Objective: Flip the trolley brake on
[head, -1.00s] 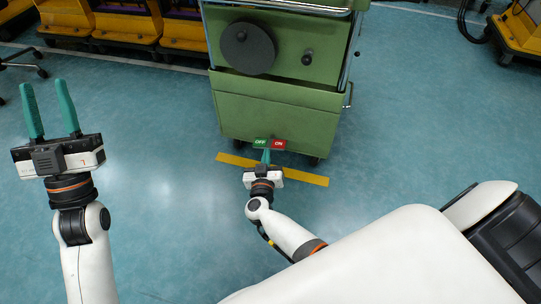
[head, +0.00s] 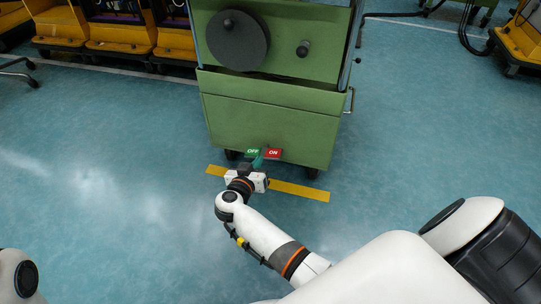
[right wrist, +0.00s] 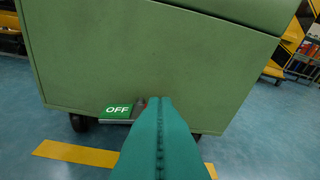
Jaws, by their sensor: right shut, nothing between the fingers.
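The green trolley (head: 265,118) stands on the floor ahead, its low front facing me. At its bottom edge is the brake pedal, with a green OFF half (head: 252,153) on the left and a red ON half (head: 273,153) on the right. My right gripper (head: 259,156) is shut and empty, its teal fingertips at the pedal near where the halves meet. I cannot tell whether they touch it. In the right wrist view the shut fingers (right wrist: 157,102) hide most of the ON half, while the OFF plate (right wrist: 117,110) shows beside them. My left gripper is out of view.
A yellow floor strip (head: 300,190) lies in front of the trolley, partly under my right gripper. Yellow carts (head: 120,38) stand at the back left, and another (head: 520,35) at the far right. The floor left of the trolley is clear.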

